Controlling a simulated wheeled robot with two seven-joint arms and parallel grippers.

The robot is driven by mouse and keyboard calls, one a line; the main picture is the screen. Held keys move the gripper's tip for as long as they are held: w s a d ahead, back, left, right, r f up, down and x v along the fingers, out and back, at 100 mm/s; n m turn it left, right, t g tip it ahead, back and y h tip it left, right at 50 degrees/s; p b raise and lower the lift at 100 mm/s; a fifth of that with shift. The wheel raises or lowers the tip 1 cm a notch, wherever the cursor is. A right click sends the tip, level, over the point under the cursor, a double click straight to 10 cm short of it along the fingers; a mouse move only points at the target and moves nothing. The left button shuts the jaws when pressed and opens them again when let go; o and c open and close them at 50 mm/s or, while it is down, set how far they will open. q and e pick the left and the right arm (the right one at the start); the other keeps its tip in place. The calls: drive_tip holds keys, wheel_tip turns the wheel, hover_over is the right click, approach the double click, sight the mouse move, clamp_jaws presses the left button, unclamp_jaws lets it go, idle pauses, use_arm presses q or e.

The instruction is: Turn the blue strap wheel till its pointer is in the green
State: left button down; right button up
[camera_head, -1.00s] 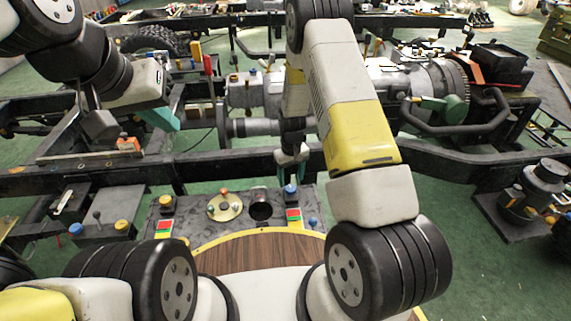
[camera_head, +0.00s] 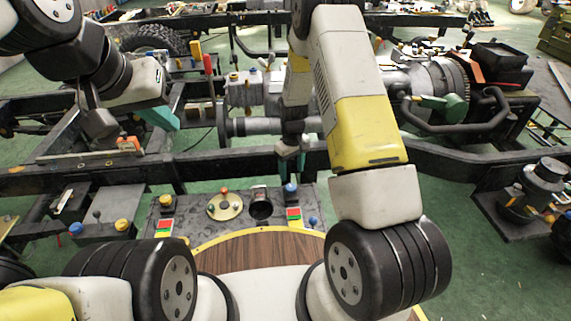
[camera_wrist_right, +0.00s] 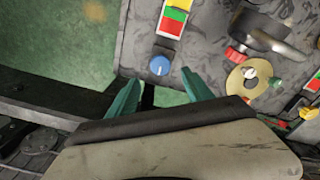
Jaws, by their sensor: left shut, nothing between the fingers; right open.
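The blue strap wheel (camera_head: 290,188) is a small round knob at the far edge of the grey control panel (camera_head: 190,210). In the right wrist view the blue wheel (camera_wrist_right: 159,66) shows a pale pointer line on its top. A strip with red, green and yellow fields (camera_wrist_right: 173,18) lies beside it. My right gripper (camera_head: 291,165) is open just above the wheel; in the wrist view its two teal fingers (camera_wrist_right: 162,82) are apart near the wheel, with nothing between them. Whether they touch it I cannot tell. My left gripper (camera_head: 162,118) is shut and empty over the chassis at left.
A gold disc (camera_head: 224,207) and a dark round fitting (camera_head: 261,209) stand on the panel left of the wheel. Another blue knob (camera_head: 313,221) is close by at right. The chassis rail (camera_head: 230,158) runs behind the panel.

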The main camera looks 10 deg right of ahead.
sight(291, 187)
drive_tip(key=n, duration=0.2)
drive_tip(key=shift+f+n, duration=0.1)
drive_tip(key=shift+n, duration=0.2)
drive_tip(key=shift+f, duration=0.3)
wheel_tip(291, 187, down, 7)
drive_tip(key=shift+c, duration=0.2)
clamp_jaws()
